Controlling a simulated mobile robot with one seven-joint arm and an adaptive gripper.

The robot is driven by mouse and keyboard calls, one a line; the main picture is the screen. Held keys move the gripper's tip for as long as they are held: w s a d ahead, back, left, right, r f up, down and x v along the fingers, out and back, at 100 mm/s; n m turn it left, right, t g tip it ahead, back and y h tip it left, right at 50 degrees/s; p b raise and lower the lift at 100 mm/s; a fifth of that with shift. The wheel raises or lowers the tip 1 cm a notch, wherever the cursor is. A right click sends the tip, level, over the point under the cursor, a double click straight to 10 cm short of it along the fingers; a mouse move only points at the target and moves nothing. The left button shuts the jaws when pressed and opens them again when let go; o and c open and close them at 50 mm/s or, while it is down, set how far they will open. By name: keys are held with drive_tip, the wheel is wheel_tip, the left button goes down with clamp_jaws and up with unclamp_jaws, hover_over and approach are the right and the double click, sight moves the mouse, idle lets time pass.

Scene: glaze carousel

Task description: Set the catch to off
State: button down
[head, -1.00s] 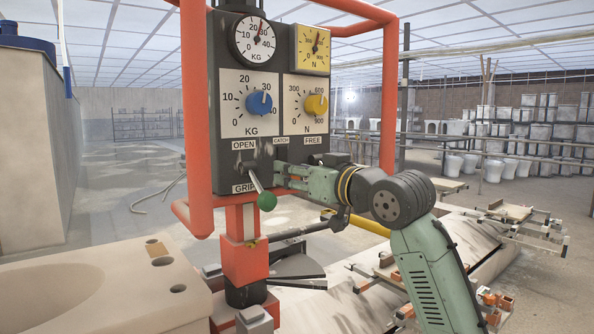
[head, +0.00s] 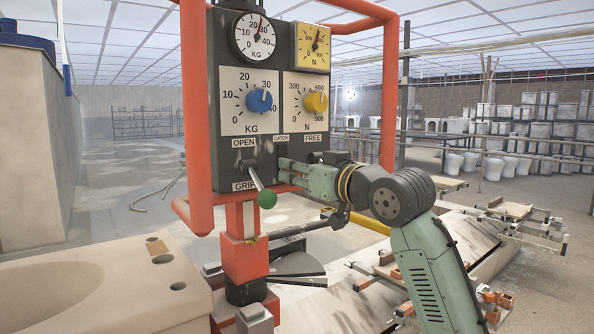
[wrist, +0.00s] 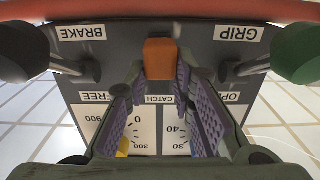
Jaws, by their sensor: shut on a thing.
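The catch is an orange block (wrist: 160,58) under the CATCH label (head: 281,139) on the dark control box (head: 224,160). In the wrist view, which shows the box upside down, it stands between the pads of my gripper (wrist: 160,68). My gripper (head: 283,168) is shut on it, reaching in from the right in the head view. The fingers hide the catch in the head view. No on or off mark shows, so I cannot tell its setting.
The green-knobbed OPEN/GRIP lever (head: 267,199) juts out just left of my gripper. A dark-knobbed FREE/BRAKE lever (wrist: 24,52) is on the other side. Red tubes (head: 194,110) frame the box. A pale basin (head: 100,285) lies at lower left.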

wheel_tip(320, 180, up, 5)
drive_tip(key=p, duration=0.3)
drive_tip(key=shift+f, duration=0.15)
drive_tip(key=c, duration=1.4)
unclamp_jaws()
drive_tip(key=shift+f, duration=0.1)
drive_tip(key=shift+o, duration=0.2)
drive_tip(key=v, duration=1.2)
